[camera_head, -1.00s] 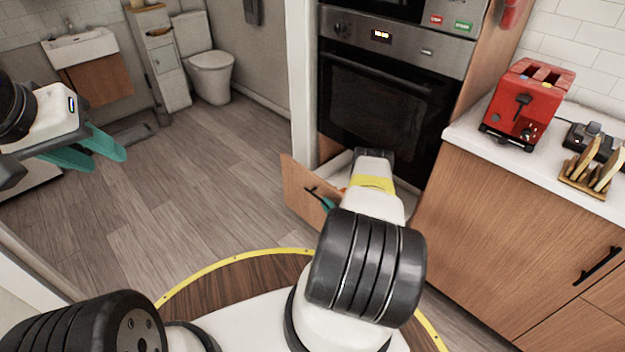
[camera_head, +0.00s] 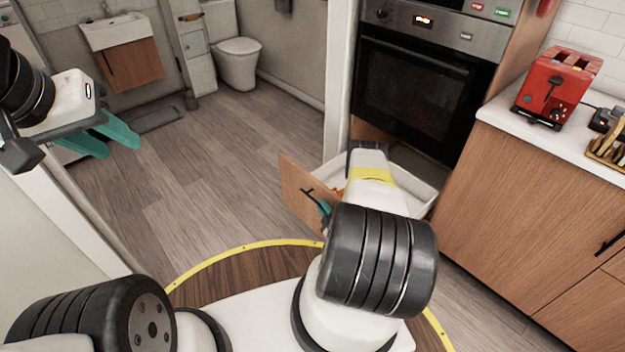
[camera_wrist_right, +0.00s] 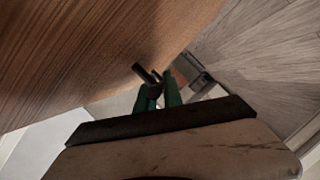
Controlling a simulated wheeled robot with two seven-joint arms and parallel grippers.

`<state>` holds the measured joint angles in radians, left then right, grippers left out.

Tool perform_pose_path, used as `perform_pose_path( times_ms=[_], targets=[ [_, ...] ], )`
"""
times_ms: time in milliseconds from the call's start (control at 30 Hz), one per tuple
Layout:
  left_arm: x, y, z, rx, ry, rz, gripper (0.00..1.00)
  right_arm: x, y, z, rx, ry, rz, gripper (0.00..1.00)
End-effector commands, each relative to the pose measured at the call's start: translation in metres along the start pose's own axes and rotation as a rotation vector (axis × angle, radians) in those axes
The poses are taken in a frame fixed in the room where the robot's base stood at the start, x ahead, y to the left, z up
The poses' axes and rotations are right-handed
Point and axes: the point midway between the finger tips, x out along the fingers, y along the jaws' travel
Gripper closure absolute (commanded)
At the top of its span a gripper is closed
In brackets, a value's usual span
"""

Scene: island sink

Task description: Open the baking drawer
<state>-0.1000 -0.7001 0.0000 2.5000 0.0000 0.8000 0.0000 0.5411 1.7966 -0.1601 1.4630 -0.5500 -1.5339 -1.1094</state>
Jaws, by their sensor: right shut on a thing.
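The baking drawer (camera_head: 306,192) below the oven stands pulled out, with its wooden front toward me and its white inside (camera_head: 413,178) showing. Something orange inside is mostly hidden by my right arm. My right gripper (camera_head: 325,209) is at the drawer's dark bar handle (camera_head: 308,191). In the right wrist view, the teal fingers (camera_wrist_right: 161,96) are shut on the handle (camera_wrist_right: 145,74), close to the wooden front (camera_wrist_right: 90,50). My left gripper (camera_head: 106,140) is open and empty at the far left, away from the drawer.
The black oven (camera_head: 415,95) is above the drawer. A wooden counter (camera_head: 530,195) with a red toaster (camera_head: 556,88) stands at the right. Wood floor (camera_head: 200,180) left of the drawer is clear. A sink (camera_head: 115,32) and toilet (camera_head: 238,55) are at the back.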

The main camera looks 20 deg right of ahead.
Motion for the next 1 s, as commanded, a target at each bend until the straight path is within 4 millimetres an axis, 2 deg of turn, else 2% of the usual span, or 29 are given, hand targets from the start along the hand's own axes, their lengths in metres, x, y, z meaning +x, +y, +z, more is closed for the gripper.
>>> perform_pose_path(
  times_ms=[100,567,600,633,1000],
  targets=[
    [0.0000,0.0000,0.0000,0.000,0.000,0.000,0.64,-0.0037,-0.0054,-0.0020,0.003,-0.006,-0.005,1.00],
    [0.0000,0.0000,0.0000,0.000,0.000,0.000,0.64,-0.0046,-0.0070,-0.0042,0.003,-0.006,-0.005,1.00],
    [0.0000,0.0000,0.0000,0.000,0.000,0.000,0.64,-0.0046,-0.0071,-0.0042,0.003,-0.006,-0.005,0.87],
    [0.0000,0.0000,0.0000,0.000,0.000,0.000,0.64,-0.0046,-0.0070,-0.0042,0.003,-0.006,-0.005,0.81],
    [0.0000,0.0000,0.0000,0.000,0.000,0.000,0.64,-0.0075,-0.0057,-0.0050,0.001,-0.003,-0.003,0.80]
  ],
)
